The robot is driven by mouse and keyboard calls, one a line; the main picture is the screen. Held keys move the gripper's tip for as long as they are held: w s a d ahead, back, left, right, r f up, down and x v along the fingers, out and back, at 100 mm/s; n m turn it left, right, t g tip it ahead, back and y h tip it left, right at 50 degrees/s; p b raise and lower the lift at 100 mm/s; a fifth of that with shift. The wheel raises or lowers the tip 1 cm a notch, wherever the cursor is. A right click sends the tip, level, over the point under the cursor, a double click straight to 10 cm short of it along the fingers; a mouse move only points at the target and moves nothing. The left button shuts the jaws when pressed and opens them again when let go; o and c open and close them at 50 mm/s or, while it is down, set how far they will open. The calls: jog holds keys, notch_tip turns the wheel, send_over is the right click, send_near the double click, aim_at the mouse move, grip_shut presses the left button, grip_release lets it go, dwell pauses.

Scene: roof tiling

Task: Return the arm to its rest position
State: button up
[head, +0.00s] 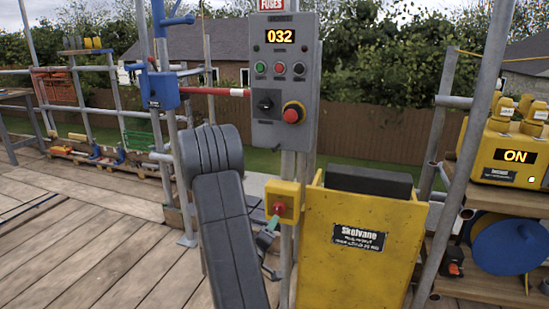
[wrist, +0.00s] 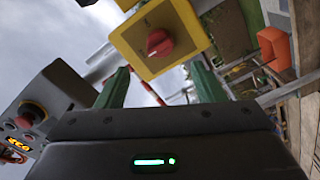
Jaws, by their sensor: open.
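My arm (head: 228,235) is dark grey and reaches up and forward from the bottom centre of the head view. My gripper (head: 268,236) is partly hidden behind it, just below a yellow switch box (head: 287,196) with a red knob (head: 278,209). In the wrist view my gripper (wrist: 162,82) is open, its two green fingers apart with nothing between them. The yellow box (wrist: 190,35) and its red knob (wrist: 159,42) show just beyond the fingertips. I cannot tell whether the fingers touch the box.
A grey control panel (head: 262,75) reading 032 stands on a post above the yellow box. A yellow Skelvane hopper (head: 355,265) stands right of the gripper. A yellow unit (head: 515,150) reading ON sits on a shelf at the right. Wooden decking (head: 90,235) at the left is mostly clear.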

aim_at(278, 212)
jog(key=b+x, duration=0.1)
jog(key=x, duration=0.8)
jog(key=shift+w+d+f, duration=0.1)
jog(key=shift+w, duration=0.2)
jog(key=shift+s, duration=0.15)
